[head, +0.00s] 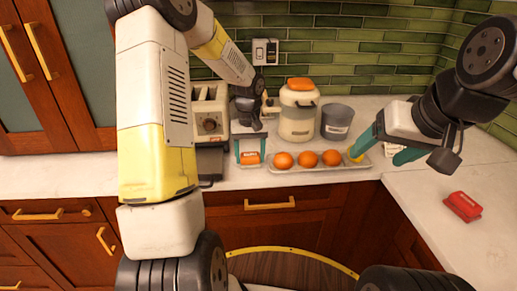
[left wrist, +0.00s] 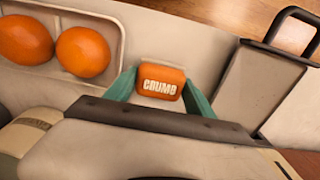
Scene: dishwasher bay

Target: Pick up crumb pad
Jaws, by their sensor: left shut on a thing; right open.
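The crumb pad (head: 249,158) is a small orange block on the counter side, left of the tray of oranges. In the left wrist view the crumb pad (left wrist: 161,82) shows white "CRUMB" lettering and sits between the two teal fingers. My left gripper (head: 250,151) is shut on it; the fingers touch its two sides. I cannot tell whether the pad is clear of the counter. My right gripper (head: 385,151) is open near the right end of the tray, with its teal fingers apart.
A pale tray (head: 342,167) holds oranges (head: 308,158). Behind stand a lidded canister (head: 298,118), a grey cup (head: 337,123) and a toaster (head: 209,118). A dark handled pan (left wrist: 287,88) lies close beside the left gripper. A red block (head: 463,206) lies on the right counter, with free room around it.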

